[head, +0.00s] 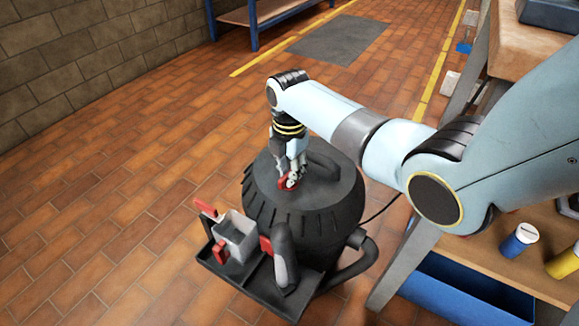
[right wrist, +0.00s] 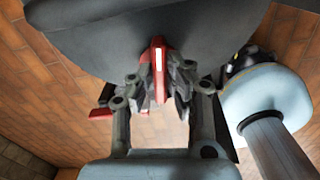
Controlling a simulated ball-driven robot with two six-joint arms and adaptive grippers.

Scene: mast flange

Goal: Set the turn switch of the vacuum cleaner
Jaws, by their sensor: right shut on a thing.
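The vacuum cleaner (head: 335,195) is a dark grey drum with a round lid, standing on the tiled floor in the middle of the head view. Its red turn switch (head: 287,184) is on the lid and partly hidden by my right gripper (head: 291,172). In the right wrist view the turn switch (right wrist: 158,58) is red with a white stripe and lies between the fingers of my right gripper (right wrist: 160,85), which are shut on it. The dark lid (right wrist: 220,25) fills the top of that view. My left gripper is not in view.
A black tray (head: 222,272) on the vacuum's front holds a grey container (head: 235,237) and red parts. A hose (head: 350,262) and a cable are at its right. A wooden bench (head: 500,255) with a blue bin (head: 465,290) stands at right. The floor at left is clear.

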